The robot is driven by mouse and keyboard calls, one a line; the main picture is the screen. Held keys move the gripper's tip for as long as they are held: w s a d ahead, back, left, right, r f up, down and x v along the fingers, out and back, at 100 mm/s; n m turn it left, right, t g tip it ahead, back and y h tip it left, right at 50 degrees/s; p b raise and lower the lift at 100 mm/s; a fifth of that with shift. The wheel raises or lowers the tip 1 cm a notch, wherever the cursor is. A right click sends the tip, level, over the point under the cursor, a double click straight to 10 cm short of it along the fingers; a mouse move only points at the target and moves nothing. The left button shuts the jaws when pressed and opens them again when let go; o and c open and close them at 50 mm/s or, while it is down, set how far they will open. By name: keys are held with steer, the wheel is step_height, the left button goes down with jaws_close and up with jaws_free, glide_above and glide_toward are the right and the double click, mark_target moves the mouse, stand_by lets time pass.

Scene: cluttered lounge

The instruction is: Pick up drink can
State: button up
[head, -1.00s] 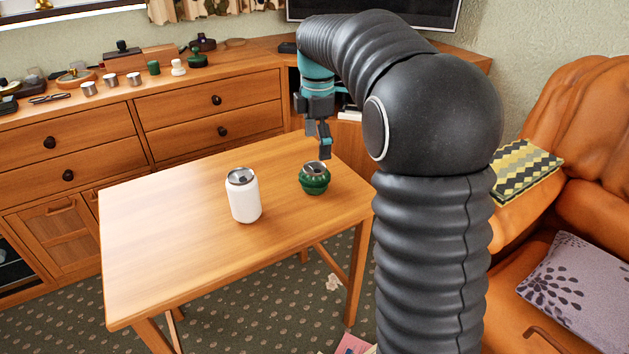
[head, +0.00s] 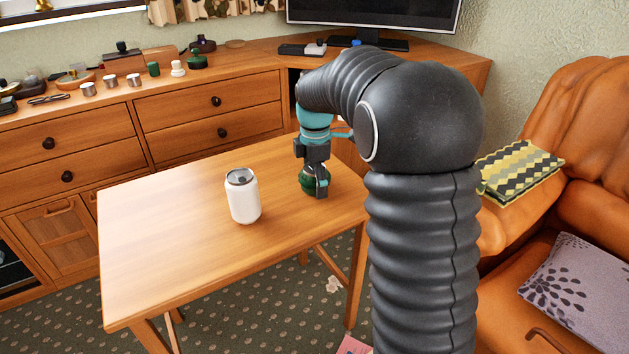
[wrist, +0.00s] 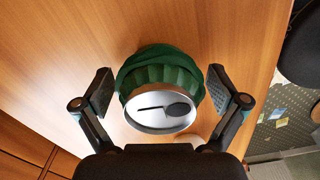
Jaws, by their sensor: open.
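A white can (head: 243,197) with a grey top stands upright on the wooden table in the head view. A squat, ribbed green container (head: 308,185) stands to its right, partly hidden by my gripper (head: 317,182). In the wrist view the green container (wrist: 165,68) shows a silver, can-like top with a dark slot and oval. My open gripper (wrist: 161,90) has one finger on each side of it, with small gaps visible at both sides. A pale patch below the silver top is mostly hidden by my gripper; I cannot tell what it is.
The wooden table (head: 160,240) is otherwise clear, with free room left of the white can. A sideboard (head: 190,118) with small items stands behind it. An orange armchair (head: 585,130) with a cushion (head: 580,280) is at the right.

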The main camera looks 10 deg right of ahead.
mark_target(315, 166)
steer(key=c, duration=1.1)
steer(key=shift+o, duration=0.2)
steer(key=shift+r, duration=0.1)
steer(key=shift+r, duration=0.5)
step_height(315, 166, up, 3)
steer(key=shift+f, duration=0.1)
steer(key=s+d+r, duration=0.6)
steer(key=d+r, duration=0.1)
steer(key=d, duration=0.3)
